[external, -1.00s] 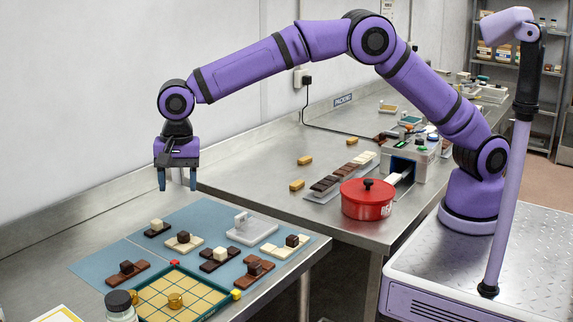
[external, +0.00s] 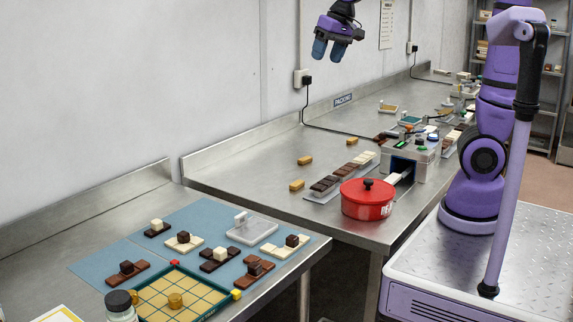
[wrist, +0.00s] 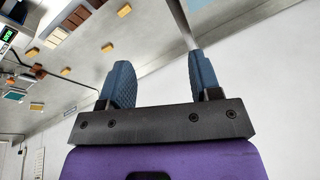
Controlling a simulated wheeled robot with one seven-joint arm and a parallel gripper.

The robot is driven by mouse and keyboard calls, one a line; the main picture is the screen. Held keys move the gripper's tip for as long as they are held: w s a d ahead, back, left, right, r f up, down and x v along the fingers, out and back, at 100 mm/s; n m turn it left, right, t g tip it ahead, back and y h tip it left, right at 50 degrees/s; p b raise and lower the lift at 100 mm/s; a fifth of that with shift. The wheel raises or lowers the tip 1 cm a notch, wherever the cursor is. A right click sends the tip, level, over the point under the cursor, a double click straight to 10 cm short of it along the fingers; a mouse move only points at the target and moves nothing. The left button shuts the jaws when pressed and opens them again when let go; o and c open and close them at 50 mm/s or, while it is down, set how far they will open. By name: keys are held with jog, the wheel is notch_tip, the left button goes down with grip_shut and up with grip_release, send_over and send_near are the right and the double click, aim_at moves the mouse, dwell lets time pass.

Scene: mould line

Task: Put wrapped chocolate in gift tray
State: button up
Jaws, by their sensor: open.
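The gift tray appears to be the green-framed tray (external: 206,312) with a yellow grid at the bottom, holding a small amber round piece (external: 175,300). My gripper (external: 329,50) is open and empty, high near the wall, well above the gold blocks; its blue fingers also show in the wrist view (wrist: 163,82).
A red pot (external: 368,199) stands near the bench's front edge, beside a white machine (external: 412,158). Chocolate bars on a grey strip (external: 322,197) lie behind the pot. Bare steel surrounds the gold blocks.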

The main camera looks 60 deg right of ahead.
jog(key=s+d+f+n+t, duration=0.1)
jog(key=s+d+f, duration=0.2)
jog(key=s+d, duration=0.3)
jog(key=s+d+f+n+t+h, duration=0.1)
jog(key=s+d, duration=0.6)
jog(key=s, duration=0.7)
notch_tip(320, 180, down, 2)
jog(key=shift+d+f+n, duration=0.1)
jog(key=shift+d+n, duration=0.15)
jog(key=shift+n, duration=0.55)
jog(key=shift+o, duration=0.4)
dwell(0.6)
